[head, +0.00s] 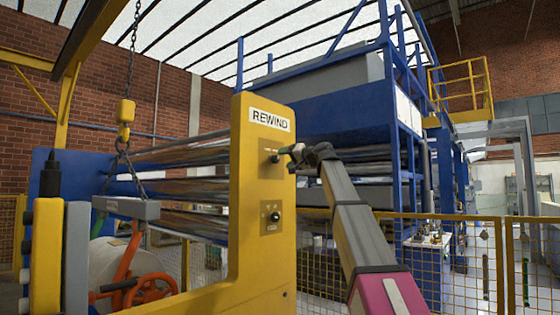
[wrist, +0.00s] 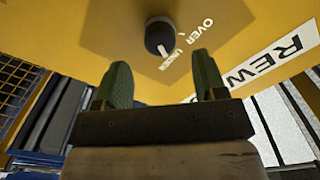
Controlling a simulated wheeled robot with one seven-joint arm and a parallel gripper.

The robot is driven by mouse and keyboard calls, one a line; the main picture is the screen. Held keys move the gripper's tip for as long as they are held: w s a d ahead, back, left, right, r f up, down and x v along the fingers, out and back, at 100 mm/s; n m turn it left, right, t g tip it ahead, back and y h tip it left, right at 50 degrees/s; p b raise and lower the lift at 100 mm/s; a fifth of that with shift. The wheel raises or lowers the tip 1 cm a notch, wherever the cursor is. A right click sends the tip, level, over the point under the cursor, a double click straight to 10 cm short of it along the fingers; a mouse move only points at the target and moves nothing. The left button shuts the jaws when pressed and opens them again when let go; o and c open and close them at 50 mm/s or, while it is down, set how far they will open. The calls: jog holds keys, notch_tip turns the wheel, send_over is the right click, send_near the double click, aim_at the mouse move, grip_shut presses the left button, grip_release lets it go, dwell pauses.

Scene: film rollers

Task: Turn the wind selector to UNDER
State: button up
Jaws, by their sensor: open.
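The wind selector is a round black knob (wrist: 159,36) with a white pointer mark, on the yellow REWIND panel. OVER and UNDER are printed to its right in the wrist view. The pointer mark aims downward there, to the side of the UNDER word; I cannot tell if it is exactly on a setting. In the head view the knob (head: 274,158) is the upper one on the yellow post (head: 252,195). My gripper (wrist: 160,68) is open and empty, its green fingertips short of the knob and to either side of it. In the head view my gripper (head: 296,153) is just right of the knob.
A second black knob (head: 275,216) sits lower on the same post. The REWIND sign (head: 270,120) is above. A chain hoist with a grey beam (head: 126,208) hangs at left. A yellow mesh fence (head: 460,255) stands behind my arm on the right.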

jog(key=v, duration=0.6)
jog(key=shift+f, duration=0.15)
